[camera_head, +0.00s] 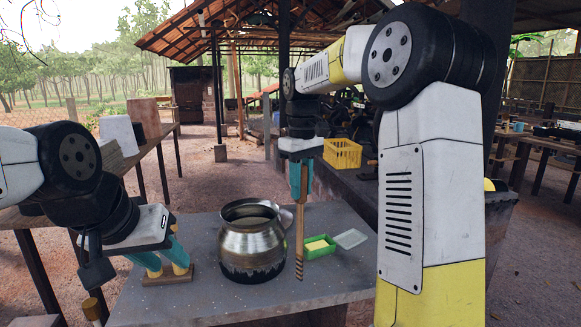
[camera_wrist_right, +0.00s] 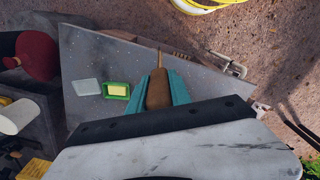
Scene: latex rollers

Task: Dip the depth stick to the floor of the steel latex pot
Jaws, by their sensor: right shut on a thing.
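The steel latex pot (camera_head: 252,245) stands upright on the grey table, its round mouth open at the top. My right gripper (camera_head: 299,190) is shut on the brown wooden depth stick (camera_head: 299,240), which hangs upright just right of the pot and outside it. The stick's lower end has dark bands. In the right wrist view, the stick's thick brown handle (camera_wrist_right: 159,92) sits between the teal fingers (camera_wrist_right: 158,98). My left gripper (camera_head: 166,265) is low at the table's left, its teal fingers apart over a small wooden block (camera_head: 167,280). The pot's floor is hidden.
A green tray (camera_head: 319,247) with a yellow block stands right of the stick, with a pale flat piece (camera_head: 350,239) beside it. They also show in the right wrist view (camera_wrist_right: 117,97). A yellow crate (camera_head: 342,154) is farther back. The table's front right (camera_head: 335,280) is clear.

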